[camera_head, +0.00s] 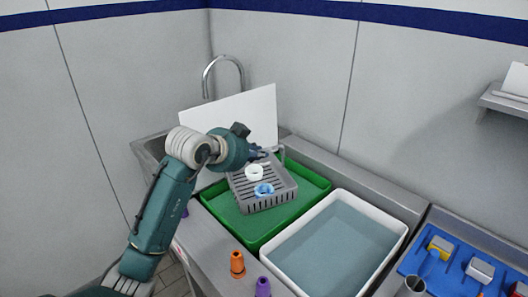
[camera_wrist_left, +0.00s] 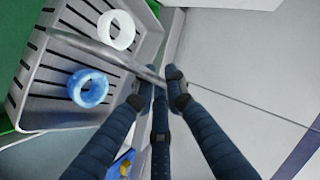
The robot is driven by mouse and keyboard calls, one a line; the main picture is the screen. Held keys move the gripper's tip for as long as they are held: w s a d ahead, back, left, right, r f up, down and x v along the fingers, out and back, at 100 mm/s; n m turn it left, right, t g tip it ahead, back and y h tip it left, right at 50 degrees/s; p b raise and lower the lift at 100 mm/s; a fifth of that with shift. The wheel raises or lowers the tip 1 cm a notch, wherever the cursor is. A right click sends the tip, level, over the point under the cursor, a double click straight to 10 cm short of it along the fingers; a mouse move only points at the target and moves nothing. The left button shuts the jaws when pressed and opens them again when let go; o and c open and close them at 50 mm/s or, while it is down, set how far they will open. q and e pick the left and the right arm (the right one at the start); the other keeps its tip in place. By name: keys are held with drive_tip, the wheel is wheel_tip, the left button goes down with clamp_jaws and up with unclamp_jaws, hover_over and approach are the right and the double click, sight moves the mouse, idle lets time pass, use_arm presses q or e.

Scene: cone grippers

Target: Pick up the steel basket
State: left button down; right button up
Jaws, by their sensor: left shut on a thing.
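The grey steel basket (camera_head: 279,202) has a slotted floor and a raised handle. It is over the green tray in the head view; I cannot tell if it touches it. A white ring (camera_head: 254,173) and a blue ring (camera_head: 263,190) lie in it. My left gripper (camera_head: 259,153) is at the far side of the basket, shut on its handle. In the left wrist view, the fingers (camera_wrist_left: 158,82) close at the end of the handle bar (camera_wrist_left: 105,56), beside the basket (camera_wrist_left: 45,118). The right gripper is not in view.
The green tray (camera_head: 229,213) sits on a steel counter. A white tub of water (camera_head: 335,245) is to its right. A white board (camera_head: 235,118) and a tap (camera_head: 223,60) stand behind. An orange cone (camera_head: 237,263) and a purple cone (camera_head: 263,287) stand in front.

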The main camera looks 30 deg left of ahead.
use_arm(q)
drive_tip(key=s+a+b, duration=0.1)
drive_tip(key=s+b, duration=0.2)
drive_tip(key=s, duration=1)
drive_tip(key=shift+w+r, duration=0.1)
drive_tip(key=shift+r, duration=0.1)
